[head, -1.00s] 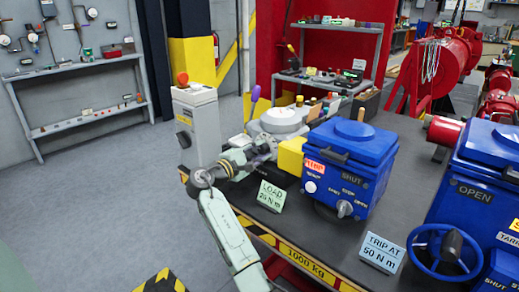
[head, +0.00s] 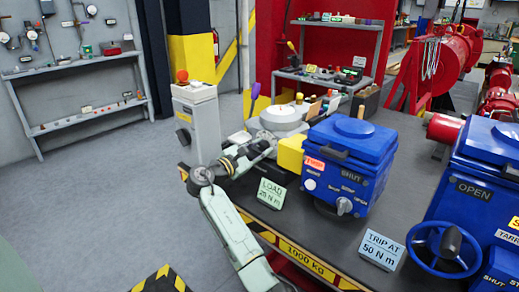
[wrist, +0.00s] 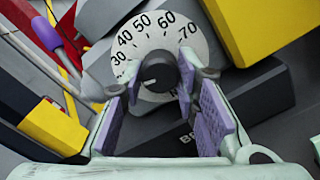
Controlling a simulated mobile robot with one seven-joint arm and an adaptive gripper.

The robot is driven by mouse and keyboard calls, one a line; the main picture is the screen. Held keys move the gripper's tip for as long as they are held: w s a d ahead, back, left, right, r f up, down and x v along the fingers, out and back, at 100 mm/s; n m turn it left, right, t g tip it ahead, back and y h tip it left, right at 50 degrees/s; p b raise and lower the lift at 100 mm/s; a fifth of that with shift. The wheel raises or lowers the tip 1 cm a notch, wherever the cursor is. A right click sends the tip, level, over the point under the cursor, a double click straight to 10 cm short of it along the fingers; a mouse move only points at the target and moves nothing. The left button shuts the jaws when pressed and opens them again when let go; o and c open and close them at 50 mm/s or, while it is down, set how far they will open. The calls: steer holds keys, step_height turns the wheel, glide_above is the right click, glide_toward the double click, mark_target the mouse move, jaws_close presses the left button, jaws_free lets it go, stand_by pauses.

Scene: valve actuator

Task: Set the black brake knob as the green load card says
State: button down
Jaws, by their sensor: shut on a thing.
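The black brake knob (wrist: 163,68) sits at the centre of a pale round dial (wrist: 142,38) in the wrist view. Its white pointer mark faces left, a little below the 30; the scale there is partly hidden by a finger. My gripper (wrist: 160,88) has its purple-padded fingers on either side of the knob and is shut on it. In the head view my wrist (head: 258,150) hides the knob. The green load card (head: 271,193) stands at the bench's front edge; it reads LOAD and a small N m figure in the twenties, last digit unclear.
A blue box (head: 348,160) with a SHUT label and a yellow block (head: 290,153) stand just right of my wrist. A blue card (head: 381,249) reads TRIP AT 50 N m. A blue handwheel (head: 445,248) is at right. A grey cabinet (head: 194,125) stands behind left.

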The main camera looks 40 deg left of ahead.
stand_by(0.4)
steer(key=c, duration=1.2)
jaws_free()
steer(key=shift+c, duration=0.2)
steer(key=s, duration=1.2)
steer(key=shift+a, duration=0.45)
